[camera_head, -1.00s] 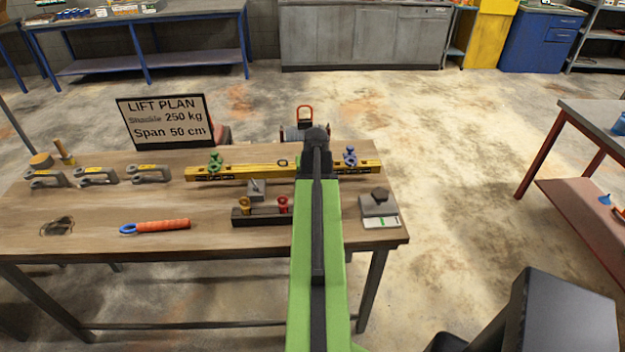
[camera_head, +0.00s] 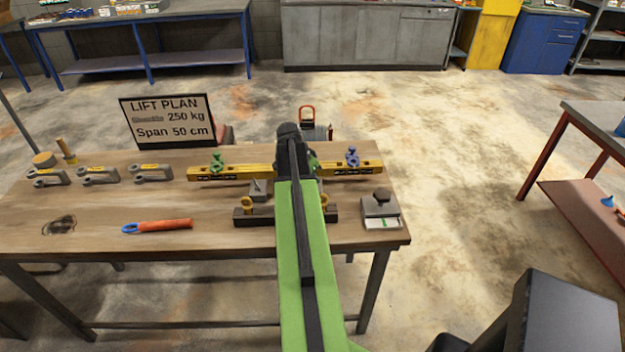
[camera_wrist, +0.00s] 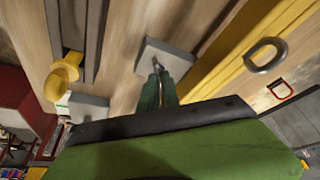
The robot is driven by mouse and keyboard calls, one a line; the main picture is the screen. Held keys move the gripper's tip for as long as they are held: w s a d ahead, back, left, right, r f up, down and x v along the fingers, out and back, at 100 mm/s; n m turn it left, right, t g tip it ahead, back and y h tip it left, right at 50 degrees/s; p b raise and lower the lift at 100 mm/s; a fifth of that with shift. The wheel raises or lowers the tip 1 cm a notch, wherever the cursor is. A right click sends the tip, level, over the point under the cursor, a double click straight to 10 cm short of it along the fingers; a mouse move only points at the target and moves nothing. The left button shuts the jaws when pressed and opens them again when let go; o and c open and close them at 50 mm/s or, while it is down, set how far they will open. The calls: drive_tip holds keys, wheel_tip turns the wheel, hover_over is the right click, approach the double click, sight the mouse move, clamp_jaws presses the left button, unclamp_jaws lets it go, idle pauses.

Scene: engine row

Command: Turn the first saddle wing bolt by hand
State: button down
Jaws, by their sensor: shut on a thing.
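A yellow beam (camera_head: 240,171) lies across the back of the workbench. A green fitting (camera_head: 216,161) stands near its left end and a blue one (camera_head: 352,157) near its right end. I cannot tell their wings at this size. My gripper is hidden behind my arm in the head view, near the beam's middle. In the wrist view, two narrow green fingers (camera_wrist: 158,90) stand close together, overlapping a small grey block (camera_wrist: 180,58). This block (camera_head: 259,189) sits in front of the beam. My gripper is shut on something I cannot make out. A ring (camera_wrist: 266,55) shows on the beam.
A dark rack (camera_head: 260,217) holds a yellow-headed piece (camera_head: 247,204) at left and another (camera_head: 323,203) at right. Grey shackles (camera_head: 98,176), an orange-handled tool (camera_head: 163,225), a lift plan sign (camera_head: 168,121) and a grey device (camera_head: 381,209) are also on the bench (camera_head: 90,222).

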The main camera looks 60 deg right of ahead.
drive_tip(key=m, duration=0.1)
drive_tip(key=m+g, duration=0.1)
drive_tip(key=m, duration=0.2)
drive_tip(key=shift+w+d+g+y, duration=0.1)
drive_tip(key=shift+d+g+y, duration=0.2)
drive_tip(key=shift+y, duration=0.1)
drive_tip(key=shift+m+g+y, duration=0.4)
drive_tip(key=shift+m, duration=1.3)
drive_tip(key=c, duration=1.6)
unclamp_jaws()
drive_tip(key=shift+a, duration=0.15)
drive_tip(key=shift+r, duration=0.1)
drive_tip(key=p+v, duration=1.6)
drive_tip(key=v, duration=0.1)
drive_tip(key=shift+w+r, duration=0.1)
drive_tip(key=shift+w, duration=0.05)
